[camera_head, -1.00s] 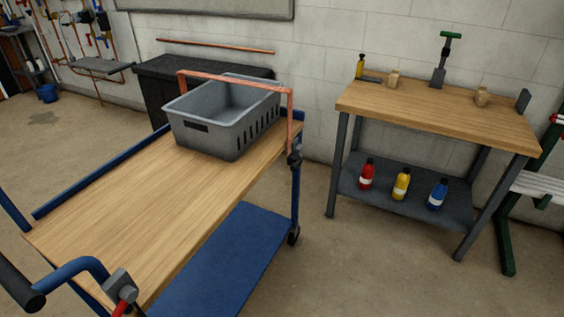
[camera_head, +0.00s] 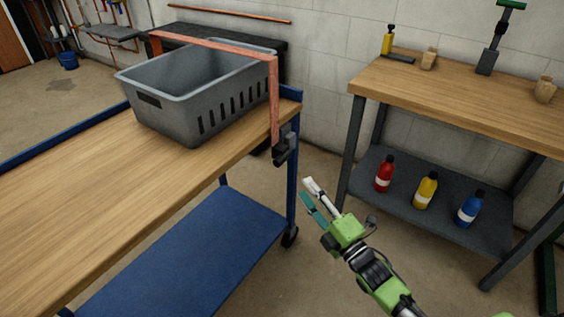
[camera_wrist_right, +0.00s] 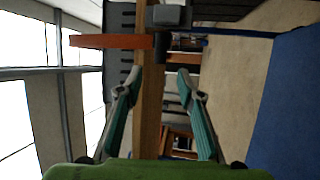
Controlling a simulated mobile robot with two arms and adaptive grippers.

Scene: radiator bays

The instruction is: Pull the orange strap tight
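The orange strap (camera_head: 275,105) runs over the top of the grey basket (camera_head: 190,100) and down past the edge of the wooden cart top, to a dark buckle (camera_head: 285,143) at the cart's corner. The strap also shows in the right wrist view (camera_wrist_right: 110,41), ahead of the fingers, next to the dark buckle (camera_wrist_right: 168,16). My right gripper (camera_head: 305,189) is open and empty, below and right of the buckle in the head view and apart from it. Its two fingers frame a gap in the wrist view (camera_wrist_right: 160,82). My left gripper is not in view.
The cart's wooden top (camera_head: 90,190) is bare in front of the basket; a blue lower shelf (camera_head: 190,255) lies below it. A workbench (camera_head: 450,95) stands at right, with several bottles on its lower shelf (camera_head: 345,178). Open floor separates cart and bench.

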